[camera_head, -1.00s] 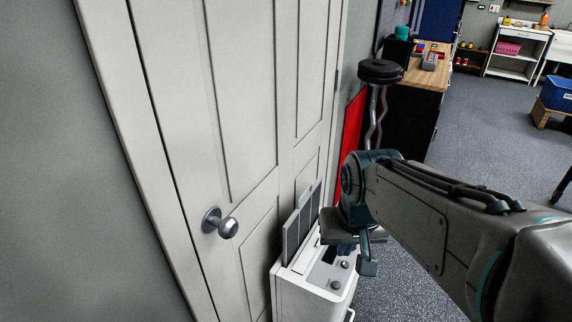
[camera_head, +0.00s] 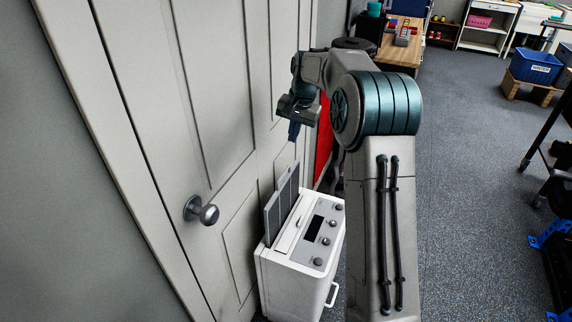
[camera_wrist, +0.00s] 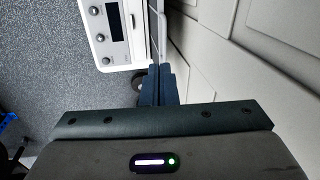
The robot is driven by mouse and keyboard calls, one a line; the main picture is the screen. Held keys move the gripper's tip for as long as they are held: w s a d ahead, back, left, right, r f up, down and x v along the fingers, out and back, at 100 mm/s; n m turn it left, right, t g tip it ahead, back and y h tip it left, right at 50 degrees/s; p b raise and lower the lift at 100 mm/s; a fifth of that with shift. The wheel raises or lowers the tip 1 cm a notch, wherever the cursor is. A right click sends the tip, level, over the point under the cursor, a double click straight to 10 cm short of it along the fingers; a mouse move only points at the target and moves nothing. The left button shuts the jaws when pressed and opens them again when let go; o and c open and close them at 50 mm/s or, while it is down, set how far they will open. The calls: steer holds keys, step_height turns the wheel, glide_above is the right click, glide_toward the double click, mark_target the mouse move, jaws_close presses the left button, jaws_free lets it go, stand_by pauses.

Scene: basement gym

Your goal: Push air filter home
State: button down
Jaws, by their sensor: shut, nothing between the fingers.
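The air filter (camera_head: 280,208) is a flat grey panel with a narrower top tab. It stands upright, partly out of the top of a white appliance (camera_head: 295,280) with knobs and a dark display. My gripper (camera_head: 293,132) is shut and empty, pointing down above the filter and apart from it in the head view. In the wrist view, my shut fingers (camera_wrist: 158,85) are in line with the filter's thin edge (camera_wrist: 161,35), beside the white appliance (camera_wrist: 137,50). The filter's lower part is hidden inside the appliance.
A panelled door (camera_head: 205,110) with a round knob (camera_head: 205,211) stands close behind the filter. A wooden-topped bench (camera_head: 402,52) is beyond my arm. A blue bin (camera_head: 535,68) sits at the right. The grey floor (camera_head: 465,170) right of my arm is clear.

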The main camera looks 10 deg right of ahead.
step_height(320, 180, down, 2)
steer(key=w, duration=0.3)
steer(key=p, duration=0.2)
glide_above(285, 211)
steer(key=shift+m, duration=0.4)
step_height(285, 211, down, 14)
steer(key=shift+s+d+r, duration=0.1)
steer(key=shift+r, duration=0.1)
steer(key=shift+d, duration=0.1)
step_height(285, 211, down, 20)
steer(key=b, duration=1.2)
steer(key=shift+f, duration=0.2)
steer(key=shift+s+f+b, duration=0.1)
steer(key=shift+f+b, duration=0.05)
steer(key=shift+b, duration=0.15)
steer(key=shift+s+f, duration=0.1)
